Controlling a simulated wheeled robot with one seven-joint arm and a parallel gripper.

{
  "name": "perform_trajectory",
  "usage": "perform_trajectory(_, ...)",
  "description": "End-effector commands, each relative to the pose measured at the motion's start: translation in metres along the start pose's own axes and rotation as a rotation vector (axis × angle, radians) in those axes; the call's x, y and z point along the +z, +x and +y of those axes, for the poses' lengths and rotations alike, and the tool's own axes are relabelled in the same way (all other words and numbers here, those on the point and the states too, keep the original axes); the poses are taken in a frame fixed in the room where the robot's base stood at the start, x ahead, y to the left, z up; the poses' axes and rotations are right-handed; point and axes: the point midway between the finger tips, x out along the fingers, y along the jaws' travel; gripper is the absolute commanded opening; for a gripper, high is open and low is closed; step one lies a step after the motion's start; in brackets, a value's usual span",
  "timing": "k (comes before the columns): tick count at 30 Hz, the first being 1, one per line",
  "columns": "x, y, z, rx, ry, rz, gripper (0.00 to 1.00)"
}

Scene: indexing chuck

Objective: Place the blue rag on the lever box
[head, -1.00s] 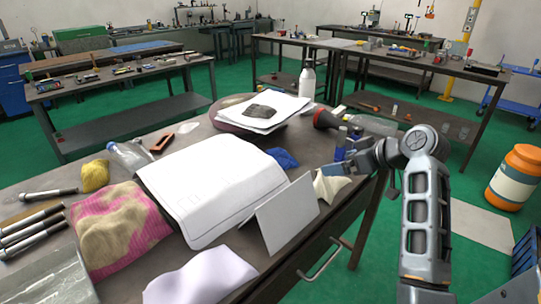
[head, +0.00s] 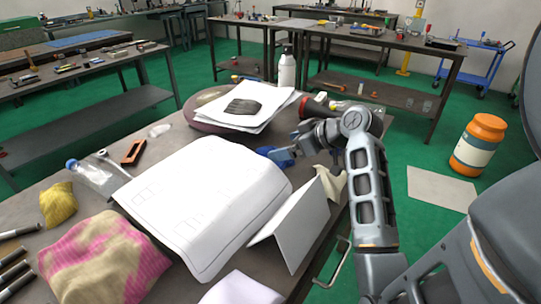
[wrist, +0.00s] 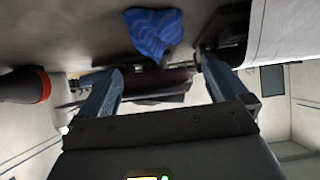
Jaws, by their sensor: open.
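The blue rag (wrist: 153,32) lies crumpled on the dark tabletop in the wrist view, just beyond my fingertips. In the head view the blue rag (head: 264,151) shows beside the big white sheet, partly hidden by my gripper. My gripper (head: 290,150) reaches over the table from the right. It is open, and nothing shows between the fingers (wrist: 160,70) in the wrist view. I cannot pick out the lever box for sure.
The large white sheet (head: 200,195) covers something bulky. A folded white card (head: 295,225) stands at the table's front right. Papers (head: 235,115) lie on a round reddish disc. A pink cloth (head: 100,260), yellow cloth (head: 57,204) and clear bottle (head: 90,178) are at left.

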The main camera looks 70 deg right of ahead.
Motion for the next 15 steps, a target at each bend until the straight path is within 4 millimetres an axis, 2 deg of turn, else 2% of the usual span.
perform_trajectory(9,0.007,0.04,0.0,-0.001,0.001,-0.001,1.0)
perform_trajectory(15,0.007,0.053,0.001,0.001,0.0,0.0,1.0)
